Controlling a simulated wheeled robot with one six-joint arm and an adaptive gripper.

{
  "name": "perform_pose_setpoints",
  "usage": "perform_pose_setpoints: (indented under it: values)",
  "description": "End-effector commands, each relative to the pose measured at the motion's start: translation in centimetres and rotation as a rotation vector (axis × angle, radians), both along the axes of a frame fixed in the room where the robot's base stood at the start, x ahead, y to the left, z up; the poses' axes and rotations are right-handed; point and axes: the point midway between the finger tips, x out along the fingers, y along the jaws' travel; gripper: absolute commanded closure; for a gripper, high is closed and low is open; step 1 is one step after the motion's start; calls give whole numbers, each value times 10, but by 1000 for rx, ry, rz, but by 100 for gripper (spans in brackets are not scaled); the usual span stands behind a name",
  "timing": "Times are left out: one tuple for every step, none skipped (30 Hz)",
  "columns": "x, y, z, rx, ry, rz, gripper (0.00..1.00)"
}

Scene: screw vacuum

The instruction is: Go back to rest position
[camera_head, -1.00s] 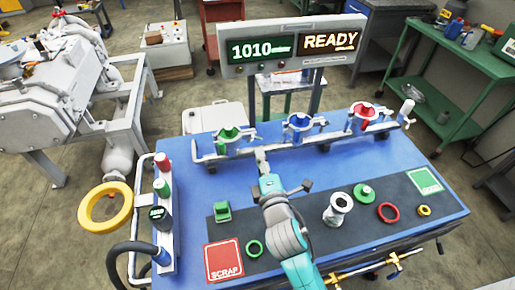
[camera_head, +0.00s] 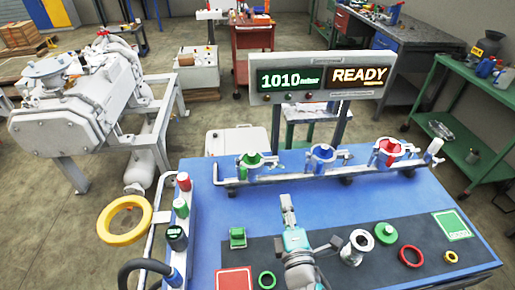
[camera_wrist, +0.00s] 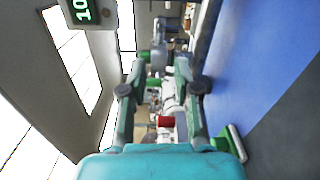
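My gripper (camera_head: 288,206) is above the blue worktable (camera_head: 210,225), in front of the rail with three clamped valves, and apart from them. In the wrist view my gripper (camera_wrist: 158,80) has its two fingers spread, with nothing held between them. The valves on the rail are green (camera_head: 250,161), blue (camera_head: 322,154) and red (camera_head: 391,149). My arm comes up from the bottom edge of the head view.
A dark mat carries a green block (camera_head: 238,237), a metal fitting (camera_head: 357,246), a green part (camera_head: 386,233), rings, a red scrap square (camera_head: 235,279) and a green square (camera_head: 452,225). A display (camera_head: 322,77) reads 1010 and READY. A yellow handwheel (camera_head: 125,220) stands left.

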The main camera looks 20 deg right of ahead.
Motion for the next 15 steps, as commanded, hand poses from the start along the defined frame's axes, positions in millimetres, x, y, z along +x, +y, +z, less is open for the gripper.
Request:
perform_pose_setpoints:
  values:
    - [0,0,0,0,0,0,69]
    - [0,0,0,0,0,0,69]
    - [0,0,0,2,1,1,69]
    - [-1,0,-1,6,2,2,69]
    - [-3,0,-3,13,4,4,69]
    - [-7,1,-7,27,7,10,69]
    - [-10,1,-10,42,11,16,69]
    - [-15,2,-14,63,13,24,69]
    - [-23,3,-21,98,20,35,69]
    - [-30,4,-27,129,25,45,69]
    - [-38,5,-32,166,29,55,69]
    - [-49,7,-40,217,35,68,69]
    - [-58,8,-45,259,42,77,69]
    - [-67,9,-51,301,47,87,69]
    - [-79,11,-57,360,54,96,69]
